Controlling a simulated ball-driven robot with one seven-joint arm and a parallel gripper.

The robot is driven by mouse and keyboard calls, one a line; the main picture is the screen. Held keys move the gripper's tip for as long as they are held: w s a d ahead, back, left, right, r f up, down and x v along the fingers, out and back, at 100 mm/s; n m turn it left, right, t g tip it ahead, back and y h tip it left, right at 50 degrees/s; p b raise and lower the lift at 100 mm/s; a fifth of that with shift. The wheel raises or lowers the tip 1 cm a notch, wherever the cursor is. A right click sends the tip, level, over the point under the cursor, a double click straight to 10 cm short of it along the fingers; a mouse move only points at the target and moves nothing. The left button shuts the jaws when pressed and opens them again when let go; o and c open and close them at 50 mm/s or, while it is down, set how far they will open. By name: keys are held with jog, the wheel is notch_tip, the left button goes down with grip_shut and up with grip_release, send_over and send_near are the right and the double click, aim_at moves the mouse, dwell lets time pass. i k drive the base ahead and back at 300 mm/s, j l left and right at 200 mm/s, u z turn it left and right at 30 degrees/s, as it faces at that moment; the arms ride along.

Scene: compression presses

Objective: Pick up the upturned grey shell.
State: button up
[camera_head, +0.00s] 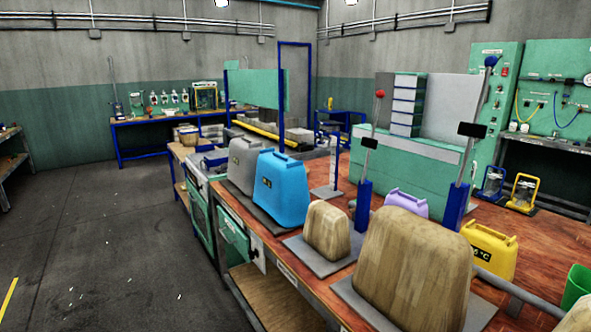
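The upturned grey shell (243,165) stands on the wooden workbench, left of and behind a similar blue shell (281,190). The blue shell hides part of its right side. The grey shell has a narrow raised top and a small dark label on its front. It seems to rest on a flat grey plate. My gripper is not in view.
Two wooden forms, one small (327,231) and one large (412,267), stand on plates nearer on the bench (285,243). Upright levers (364,192) rise behind them. A yellow container (490,248) stands at right.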

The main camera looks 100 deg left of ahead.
aim_at(244, 153)
jog(key=u, duration=3)
